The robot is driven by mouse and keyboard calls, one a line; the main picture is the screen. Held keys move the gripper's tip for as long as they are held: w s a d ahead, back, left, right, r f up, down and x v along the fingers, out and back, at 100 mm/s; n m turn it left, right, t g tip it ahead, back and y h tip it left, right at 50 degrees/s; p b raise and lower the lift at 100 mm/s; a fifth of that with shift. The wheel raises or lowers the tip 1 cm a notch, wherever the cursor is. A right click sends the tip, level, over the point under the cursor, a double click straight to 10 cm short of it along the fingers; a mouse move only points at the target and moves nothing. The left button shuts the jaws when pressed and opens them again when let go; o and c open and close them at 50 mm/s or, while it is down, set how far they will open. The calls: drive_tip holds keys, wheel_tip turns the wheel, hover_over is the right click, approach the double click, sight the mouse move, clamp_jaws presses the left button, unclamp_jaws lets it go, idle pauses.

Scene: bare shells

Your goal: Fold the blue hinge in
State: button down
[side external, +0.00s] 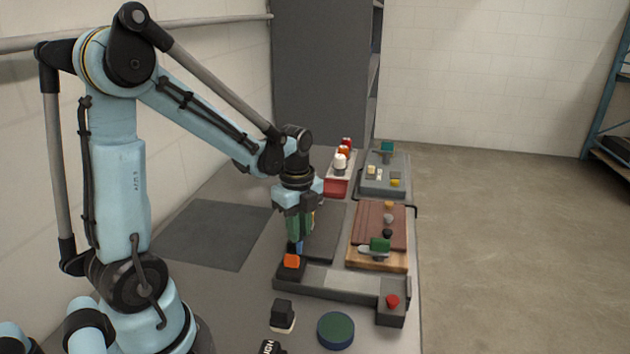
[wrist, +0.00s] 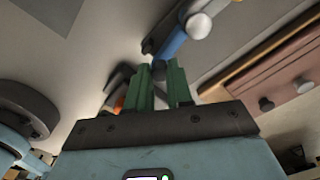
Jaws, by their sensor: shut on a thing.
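The blue hinge (wrist: 171,43) shows in the wrist view as a blue bar beside a white round knob, just beyond my fingertips. In the side external view only a small blue patch of it (side external: 292,248) shows under my fingers; the rest is hidden. My gripper (side external: 296,238) points down over the near end of the dark grey panel. Its green fingers (wrist: 161,72) are close together and shut on the blue hinge at its near end. The exact contact is partly hidden by the fingers.
An orange block (side external: 291,261) stands close in front of my fingers. A grey rail (side external: 335,284) with a red button (side external: 392,301) lies nearby. To the right is a wooden board (side external: 364,260) with knobs. A green-topped disc (side external: 336,329) sits at the front.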

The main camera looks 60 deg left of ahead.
drive_tip(key=shift+a, duration=0.1)
drive_tip(key=c, duration=1)
unclamp_jaws()
wheel_tip(320, 180, up, 12)
drive_tip(key=shift+r, duration=0.1)
drive_tip(key=d+f+n+t, duration=0.1)
drive_tip(key=d+n+t, duration=0.1)
drive_tip(key=d+n, duration=0.2)
drive_tip(key=s+d+f+n+t, duration=0.1)
drive_tip(key=d+n+t, duration=0.1)
drive_tip(key=d+n, duration=0.2)
drive_tip(key=s+d+f+n+t, duration=0.1)
drive_tip(key=d+n+t, duration=0.2)
drive_tip(key=n, duration=0.5)
drive_tip(key=shift+s+d+f, duration=0.25)
drive_tip(key=shift+d, duration=0.25)
